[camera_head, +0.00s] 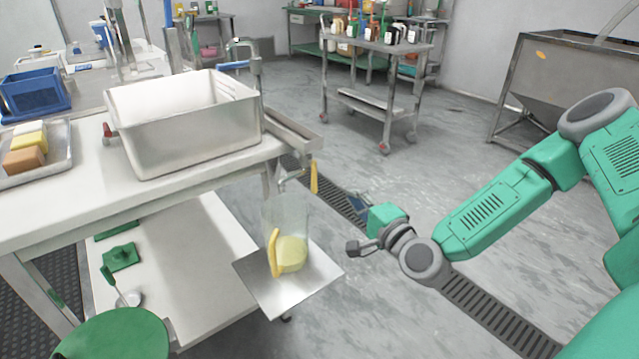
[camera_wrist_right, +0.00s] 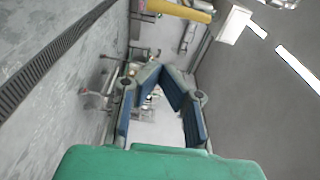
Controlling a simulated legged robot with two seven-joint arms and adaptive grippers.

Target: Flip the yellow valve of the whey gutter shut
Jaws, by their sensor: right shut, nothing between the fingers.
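The yellow valve handle (camera_head: 314,177) points down beside the metal spout (camera_head: 283,184) at the end of the whey gutter (camera_head: 293,130). A yellow bar, likely the same handle, crosses the top of the right wrist view (camera_wrist_right: 180,10). Below the spout, a clear jug (camera_head: 290,215) with a yellow handle holds pale yellow liquid and stands on a metal plate (camera_head: 315,287). My right gripper (camera_head: 357,225) is to the right of and below the valve handle, apart from it. It is shut and empty; its fingers also show in the right wrist view (camera_wrist_right: 157,72). My left gripper is out of view.
A steel tub (camera_head: 190,125) stands on the white table (camera_head: 75,205) left of the valve. A green round lid or stool top (camera_head: 115,335) is low at front left. A cart with bottles (camera_head: 375,50) stands behind. Open floor surrounds my right arm.

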